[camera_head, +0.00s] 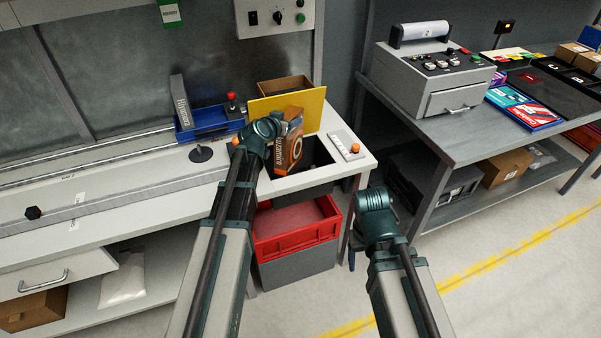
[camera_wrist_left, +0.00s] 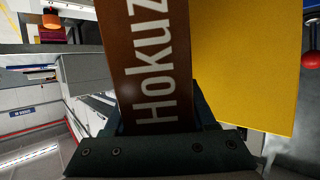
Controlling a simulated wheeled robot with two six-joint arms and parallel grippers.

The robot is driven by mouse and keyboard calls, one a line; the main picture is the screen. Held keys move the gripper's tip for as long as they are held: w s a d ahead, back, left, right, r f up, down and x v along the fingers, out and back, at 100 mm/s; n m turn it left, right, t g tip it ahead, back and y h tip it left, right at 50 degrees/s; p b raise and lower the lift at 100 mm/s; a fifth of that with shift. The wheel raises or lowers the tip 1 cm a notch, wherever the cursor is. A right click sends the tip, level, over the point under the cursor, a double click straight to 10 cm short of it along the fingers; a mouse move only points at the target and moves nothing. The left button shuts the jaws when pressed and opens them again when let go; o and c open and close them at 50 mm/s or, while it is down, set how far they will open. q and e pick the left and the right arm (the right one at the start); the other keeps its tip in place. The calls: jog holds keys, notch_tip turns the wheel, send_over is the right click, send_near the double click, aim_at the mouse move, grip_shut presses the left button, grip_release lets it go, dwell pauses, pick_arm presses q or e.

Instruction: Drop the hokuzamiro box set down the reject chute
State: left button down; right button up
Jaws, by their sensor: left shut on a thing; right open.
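The brown and orange Hokuzamiro box set (camera_head: 291,148) is held upright by my left gripper (camera_head: 276,128). In the left wrist view its brown side with white "Hokuz" lettering (camera_wrist_left: 155,75) fills the middle, between the fingers. The box is over the dark reject chute opening (camera_head: 319,154) in the white bench, in front of a yellow panel (camera_head: 314,106). I cannot tell how far its lower end is inside the opening. My right gripper (camera_head: 374,200) is away from the box, in front of the bench's right corner; it is open and its fingers are mostly hidden.
A red crate (camera_head: 296,243) stands below the chute. A blue tray (camera_head: 208,124) and a red-topped joystick (camera_head: 231,99) are to the left. A grey table (camera_head: 470,132) with a machine stands to the right.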

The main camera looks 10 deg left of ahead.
pick_arm(q)
jog(key=f+b, duration=0.5)
jog(key=f, duration=0.1)
jog(key=shift+d, duration=0.2)
jog(key=shift+f+b, duration=0.5)
jog(key=shift+b, duration=0.05)
